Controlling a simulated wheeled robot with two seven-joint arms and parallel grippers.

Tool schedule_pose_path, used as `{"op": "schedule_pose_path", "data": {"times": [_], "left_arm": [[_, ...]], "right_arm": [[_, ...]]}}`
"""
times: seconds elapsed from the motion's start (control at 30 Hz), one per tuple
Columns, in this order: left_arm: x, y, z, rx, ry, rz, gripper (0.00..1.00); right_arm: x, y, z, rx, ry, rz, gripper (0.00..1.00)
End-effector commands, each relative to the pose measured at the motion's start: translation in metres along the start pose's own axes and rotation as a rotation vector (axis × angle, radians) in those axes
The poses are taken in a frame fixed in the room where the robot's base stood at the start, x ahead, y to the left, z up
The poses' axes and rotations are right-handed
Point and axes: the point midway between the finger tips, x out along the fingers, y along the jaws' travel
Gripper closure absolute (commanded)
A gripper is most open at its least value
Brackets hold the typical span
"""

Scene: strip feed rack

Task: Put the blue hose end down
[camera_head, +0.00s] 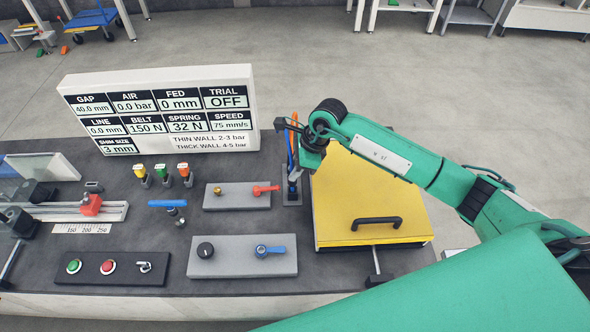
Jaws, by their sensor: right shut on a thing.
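My right gripper (288,128) comes in from the right on the green arm and is at the bench's back edge, left of the yellow lid. It is shut on the blue hose end; the grip itself is small and partly hidden by the hand. The blue hose (290,156) runs steeply beside an orange hose, just above a small dark holder (292,197) with a metal fitting. I cannot tell whether the blue end touches the holder. My left gripper is not in view.
The yellow lid (345,205) with a black handle stands close on the right. A white display board (160,142) stands behind left.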

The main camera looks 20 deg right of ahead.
Motion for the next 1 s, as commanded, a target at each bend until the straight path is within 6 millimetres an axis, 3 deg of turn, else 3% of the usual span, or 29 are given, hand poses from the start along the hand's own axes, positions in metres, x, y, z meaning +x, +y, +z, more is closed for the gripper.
{"op": "schedule_pose_path", "data": {"times": [0.13, 0.5, 0.53, 0.63, 1.0], "left_arm": [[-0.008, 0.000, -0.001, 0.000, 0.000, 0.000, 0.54], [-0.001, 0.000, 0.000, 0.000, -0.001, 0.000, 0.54], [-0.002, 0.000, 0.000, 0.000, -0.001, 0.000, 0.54], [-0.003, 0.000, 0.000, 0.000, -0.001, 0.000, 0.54], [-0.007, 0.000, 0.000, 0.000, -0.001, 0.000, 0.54]], "right_arm": [[0.016, 0.001, -0.006, 0.000, 0.000, 0.002, 1.00], [0.022, 0.000, -0.009, -0.001, 0.000, 0.000, 1.00], [0.021, 0.000, -0.009, -0.001, 0.000, 0.000, 0.78], [0.020, 0.000, -0.008, 0.000, 0.000, 0.000, 0.59], [0.017, 0.000, -0.007, 0.000, 0.000, 0.001, 0.58]]}}
